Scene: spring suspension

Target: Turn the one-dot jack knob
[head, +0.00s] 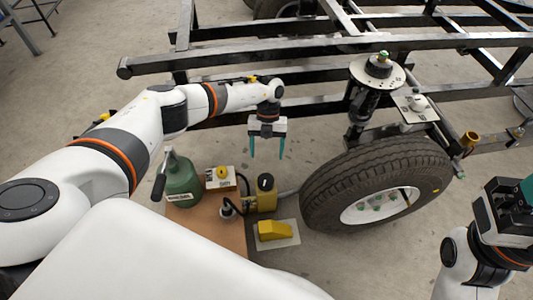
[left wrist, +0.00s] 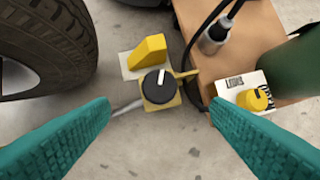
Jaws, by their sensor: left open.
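A yellow jack (head: 265,200) stands on the floor between the tyre and a brown board, with a round black knob (head: 265,182) on top. In the left wrist view the black knob (left wrist: 158,87) has a white pointer bar. I cannot make out any dot marking on it. My left gripper (head: 267,152) is open and empty, with teal fingers pointing down above the jack. In the left wrist view the knob lies between and beyond the gripper's fingertips (left wrist: 160,108), apart from them. My right gripper (head: 508,208) is at the right edge, its jaws unclear.
A white box with a yellow knob (head: 222,174) and a green bottle (head: 181,182) stand on the brown board (head: 218,225). A yellow wedge (head: 275,230) lies on a pale plate beside the jack. The tyre (head: 372,175) and the dark frame (head: 300,72) are close by.

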